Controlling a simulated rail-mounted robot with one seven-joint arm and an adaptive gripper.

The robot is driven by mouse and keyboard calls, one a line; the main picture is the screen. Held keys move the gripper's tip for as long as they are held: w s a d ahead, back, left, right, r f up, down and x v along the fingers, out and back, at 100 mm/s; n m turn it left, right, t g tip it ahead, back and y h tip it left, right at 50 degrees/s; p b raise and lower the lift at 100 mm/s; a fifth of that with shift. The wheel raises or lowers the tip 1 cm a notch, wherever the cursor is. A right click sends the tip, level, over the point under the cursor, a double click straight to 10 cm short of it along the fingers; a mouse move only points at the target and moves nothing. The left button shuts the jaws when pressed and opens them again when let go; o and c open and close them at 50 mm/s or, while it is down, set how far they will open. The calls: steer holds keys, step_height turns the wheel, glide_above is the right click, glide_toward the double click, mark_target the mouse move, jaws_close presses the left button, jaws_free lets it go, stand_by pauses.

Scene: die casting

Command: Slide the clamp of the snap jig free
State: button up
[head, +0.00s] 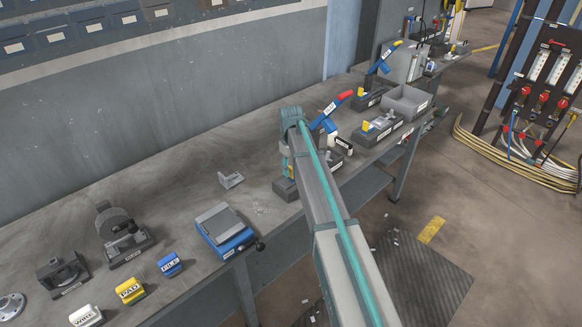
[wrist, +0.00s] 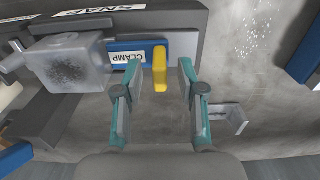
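The snap jig (wrist: 110,12) is a dark block with a "SNAP" label in the wrist view. Its clamp (wrist: 149,46) is a blue slide labelled "CLAMP" that ends in a yellow tab (wrist: 160,68). A grey casting (wrist: 68,62) sits beside the clamp on the left. My gripper (wrist: 158,78) is open, with the yellow tab between its two teal fingertips and visible gaps on both sides. In the head view my arm hides most of the jig; part of its dark base (head: 285,189) shows below the gripper.
A loose grey bracket (head: 231,180) lies on the bench, also in the wrist view (wrist: 228,119). A blue-based fixture (head: 225,231) stands nearer. A grey bin (head: 407,102) stands farther right. Bench around the bracket is clear.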

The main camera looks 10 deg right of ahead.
steer(key=shift+f, duration=0.2)
jaws_close()
stand_by(0.3)
steer(key=s+a, duration=0.2)
steer(key=a, duration=0.1)
jaws_free()
steer(key=shift+a, duration=0.1)
steer(key=shift+w, duration=0.1)
